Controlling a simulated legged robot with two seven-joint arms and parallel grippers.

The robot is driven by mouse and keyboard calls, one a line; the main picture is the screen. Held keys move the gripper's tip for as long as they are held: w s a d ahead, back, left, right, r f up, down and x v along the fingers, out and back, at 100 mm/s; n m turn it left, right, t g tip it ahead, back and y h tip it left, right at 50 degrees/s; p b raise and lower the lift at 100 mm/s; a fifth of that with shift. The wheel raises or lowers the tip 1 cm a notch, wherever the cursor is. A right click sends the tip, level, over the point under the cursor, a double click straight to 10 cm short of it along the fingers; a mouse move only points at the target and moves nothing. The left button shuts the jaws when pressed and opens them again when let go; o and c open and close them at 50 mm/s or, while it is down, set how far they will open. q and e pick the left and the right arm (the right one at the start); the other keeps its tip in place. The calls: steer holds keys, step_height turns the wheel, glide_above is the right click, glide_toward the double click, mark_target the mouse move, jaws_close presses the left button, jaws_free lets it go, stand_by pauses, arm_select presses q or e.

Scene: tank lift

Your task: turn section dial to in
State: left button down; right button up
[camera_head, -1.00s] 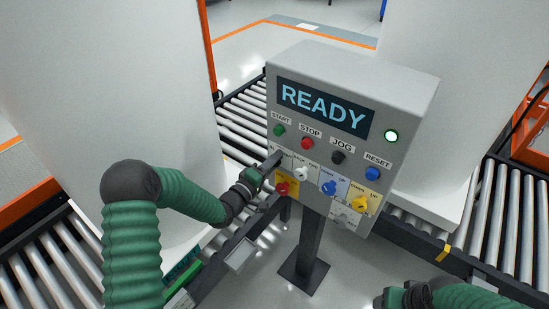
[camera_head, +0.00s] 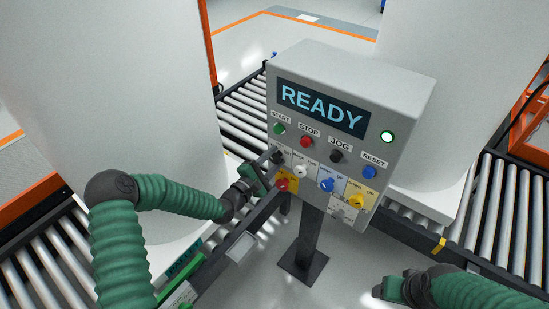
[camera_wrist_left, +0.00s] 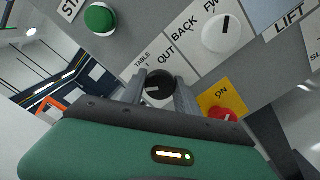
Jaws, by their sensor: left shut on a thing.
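The control box (camera_head: 408,92) stands on a post, its screen reading READY. A black dial (camera_head: 277,157) sits at the left end of its dial row. In the left wrist view the black dial (camera_wrist_left: 155,91) has a pale mark, with TABLE and OUT lettered above; another label beside OUT is partly hidden. My left gripper (camera_head: 269,161) is shut on this dial, one finger on each side of it, also seen in the left wrist view (camera_wrist_left: 160,92). My right gripper (camera_head: 381,291) is at the bottom right, away from the box; its jaw gap cannot be made out.
A white dial (camera_head: 300,171), blue dial (camera_head: 326,185) and yellow dial (camera_head: 357,201) lie to the right. A red knob (camera_head: 283,185) on a yellow plate is just below the black dial. Roller conveyors (camera_head: 245,115) and large white tanks (camera_head: 115,80) flank the box.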

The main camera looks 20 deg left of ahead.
arm_select(q)
steer(key=shift+a+f+n, duration=0.1)
steer(key=shift+f+n, duration=0.2)
steer(key=shift+n, duration=0.3)
steer(key=c, duration=1.1)
jaws_free()
steer(key=shift+o, duration=1)
steer(key=shift+a, duration=0.1)
steer(key=shift+r, duration=0.1)
steer(key=shift+s, duration=0.1)
steer(key=v, duration=1.6)
steer(key=shift+s+a+b, duration=0.15)
steer(key=shift+s+b, duration=0.1)
steer(key=shift+b, duration=0.1)
